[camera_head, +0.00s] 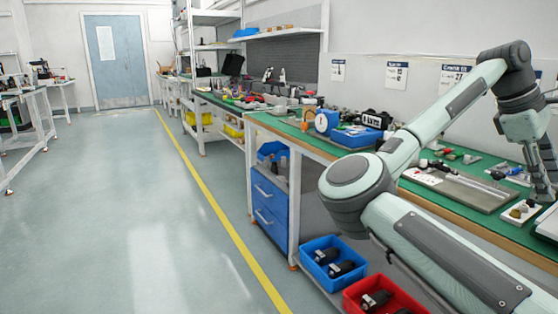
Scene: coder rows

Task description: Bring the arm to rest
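My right arm comes in from the bottom right, bends at a large grey joint and reaches up and over the green workbench (330,147). My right gripper (543,190) hangs fingers down above the bench at the right edge of the view. Its fingers overlap from this angle, so I cannot tell whether they are open or shut. A small black and yellow part (520,211) lies on the bench just left of and below the fingertips. My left gripper is not in view.
A metal plate (470,192), a blue device (345,128) and small parts lie on the bench. Blue drawers (270,198), a blue bin (333,263) and a red bin (385,298) are below it. The floor left of the yellow line (215,204) is clear.

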